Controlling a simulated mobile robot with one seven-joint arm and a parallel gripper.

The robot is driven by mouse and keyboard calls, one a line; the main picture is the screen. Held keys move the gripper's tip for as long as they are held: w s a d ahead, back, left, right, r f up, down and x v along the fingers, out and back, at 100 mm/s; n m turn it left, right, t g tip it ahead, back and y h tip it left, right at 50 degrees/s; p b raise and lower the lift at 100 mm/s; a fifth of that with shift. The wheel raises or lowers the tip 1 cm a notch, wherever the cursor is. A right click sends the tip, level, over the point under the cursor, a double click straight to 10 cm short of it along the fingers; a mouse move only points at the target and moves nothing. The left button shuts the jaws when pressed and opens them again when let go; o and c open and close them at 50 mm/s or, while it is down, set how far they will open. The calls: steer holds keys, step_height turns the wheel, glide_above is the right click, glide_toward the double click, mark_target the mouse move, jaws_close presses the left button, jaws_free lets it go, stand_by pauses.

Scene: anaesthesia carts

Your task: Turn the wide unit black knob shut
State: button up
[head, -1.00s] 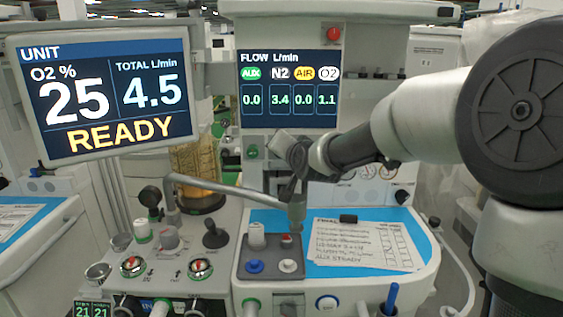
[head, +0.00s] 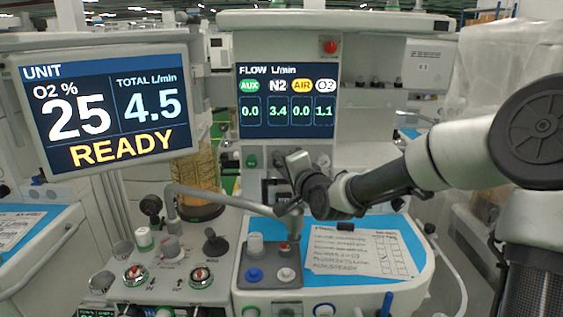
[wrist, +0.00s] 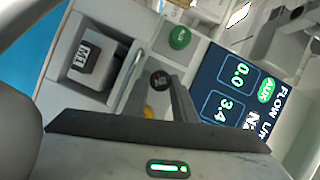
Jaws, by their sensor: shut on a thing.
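The black knob (wrist: 160,79) shows in the wrist view, on the panel beside the flow display. My gripper (wrist: 155,83) has one finger on each side of it and is shut on it. In the head view my gripper (head: 296,165) is below the flow display and hides the black knob. The flow display (head: 288,100) reads 3.4 under N2, 0.0 under AUX and AIR, and 1.1 under O2.
A green knob (head: 251,160) sits to the left of my gripper. A yellow knob (wrist: 148,112) is close by the fingers. A bent grey metal arm (head: 215,194) crosses below. Papers (head: 360,252) lie on the blue worktop. The large unit screen (head: 105,110) stands at left.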

stand_by(0.3)
steer(key=o, duration=1)
steer(key=shift+o, duration=0.2)
steer(key=p+v, duration=0.1)
steer(key=v, duration=1.6)
steer(key=shift+p, duration=0.35)
steer(key=shift+s+d, duration=0.15)
